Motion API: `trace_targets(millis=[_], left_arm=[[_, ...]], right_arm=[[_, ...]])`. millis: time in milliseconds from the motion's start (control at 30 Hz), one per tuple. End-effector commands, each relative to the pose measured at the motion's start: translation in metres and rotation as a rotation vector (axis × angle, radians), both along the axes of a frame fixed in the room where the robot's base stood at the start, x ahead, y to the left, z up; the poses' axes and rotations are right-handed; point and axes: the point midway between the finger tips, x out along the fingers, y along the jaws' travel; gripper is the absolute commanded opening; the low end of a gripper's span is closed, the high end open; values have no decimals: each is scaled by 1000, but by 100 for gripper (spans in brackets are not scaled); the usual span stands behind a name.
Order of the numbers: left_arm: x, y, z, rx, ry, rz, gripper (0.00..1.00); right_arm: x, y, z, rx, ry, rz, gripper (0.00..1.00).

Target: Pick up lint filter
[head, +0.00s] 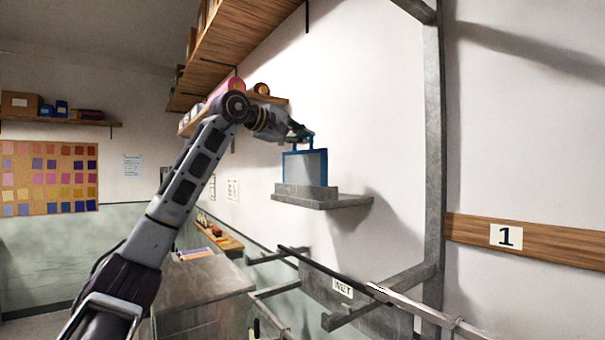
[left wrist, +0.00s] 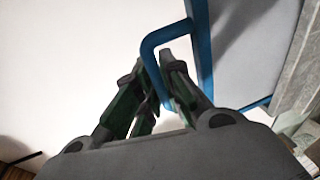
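The lint filter (head: 306,167) is a flat grey panel in a blue frame with a blue handle on top. It stands upright, its lower edge hidden in a grey holder (head: 305,192) on a small wall shelf. My left gripper (head: 300,135) is at the top of the filter, reaching in from the left. In the left wrist view the blue handle (left wrist: 153,50) of the filter runs between the two close-set fingers (left wrist: 155,70), which look closed on it. The far part of the handle is hidden by the fingers. My right gripper is not in view.
A wooden shelf (head: 225,50) hangs above my left arm, with a lower shelf of rolls behind it. A grey metal post (head: 434,150) stands right of the filter. Metal rails and a WET sign (head: 342,288) lie below. The wall between filter and post is clear.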

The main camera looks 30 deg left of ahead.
Motion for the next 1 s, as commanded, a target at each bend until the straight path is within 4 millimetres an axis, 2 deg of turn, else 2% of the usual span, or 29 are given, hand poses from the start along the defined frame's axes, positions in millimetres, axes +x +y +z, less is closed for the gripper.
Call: trace_targets(millis=[633,867,1000], left_arm=[[0,0,2,0,0,0,0],[0,0,16,0,-1,0,0],[0,-1,31,-1,-2,-1,0]], right_arm=[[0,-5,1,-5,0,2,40],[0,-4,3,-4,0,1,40],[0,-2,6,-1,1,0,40]])
